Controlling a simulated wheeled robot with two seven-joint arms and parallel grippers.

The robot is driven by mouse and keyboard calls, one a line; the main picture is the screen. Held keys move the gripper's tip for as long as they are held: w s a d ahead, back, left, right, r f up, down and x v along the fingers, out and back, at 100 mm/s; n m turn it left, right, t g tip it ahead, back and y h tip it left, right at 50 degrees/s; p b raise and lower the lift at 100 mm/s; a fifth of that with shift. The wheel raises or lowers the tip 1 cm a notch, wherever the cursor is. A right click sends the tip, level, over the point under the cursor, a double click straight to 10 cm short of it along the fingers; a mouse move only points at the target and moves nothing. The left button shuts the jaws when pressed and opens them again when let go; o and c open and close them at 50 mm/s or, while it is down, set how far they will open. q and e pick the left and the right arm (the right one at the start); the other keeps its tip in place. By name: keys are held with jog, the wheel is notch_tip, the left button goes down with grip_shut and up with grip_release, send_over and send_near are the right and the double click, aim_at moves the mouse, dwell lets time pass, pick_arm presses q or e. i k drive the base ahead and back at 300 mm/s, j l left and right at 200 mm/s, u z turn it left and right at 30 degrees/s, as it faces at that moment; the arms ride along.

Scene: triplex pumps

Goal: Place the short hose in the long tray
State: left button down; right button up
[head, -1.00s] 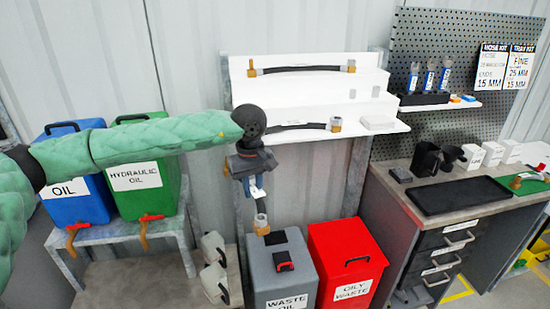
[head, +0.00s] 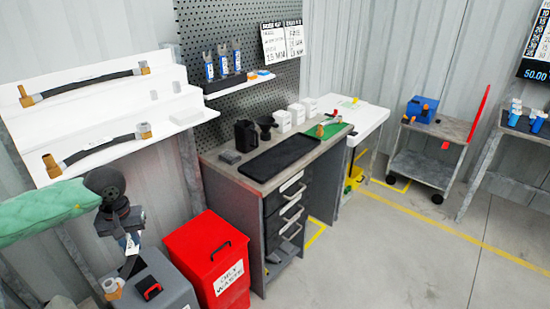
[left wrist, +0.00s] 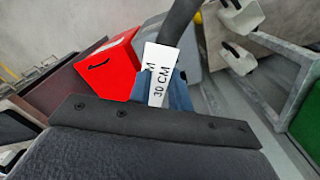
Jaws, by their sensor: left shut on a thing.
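My left gripper (head: 130,243) is shut on a black hose (left wrist: 178,22) with a white tag (left wrist: 160,75) reading 30 CM. The hose hangs below the gripper, with a metal and brass end fitting (head: 111,287) in front of the grey bin in the head view. Much of the hose is hidden by the gripper. A long, flat black tray (head: 280,158) lies on the workbench to the right of the gripper and looks empty. My right gripper is not in view.
Two other hoses (head: 85,87) (head: 98,150) lie on the white stepped shelf. A grey bin (head: 172,292) and a red oily-waste bin (head: 215,252) stand between gripper and workbench (head: 222,165). A black jug (head: 245,135) stands behind the tray.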

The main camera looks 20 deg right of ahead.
aim_at(284, 157)
jog(key=i+l+z, duration=0.1)
jog(key=l+z, duration=0.15)
jog(key=z, duration=0.15)
jog(key=i+l+z, duration=0.15)
jog(key=z, duration=0.25)
jog(key=i+l+z, duration=0.15)
jog(key=z, duration=0.2)
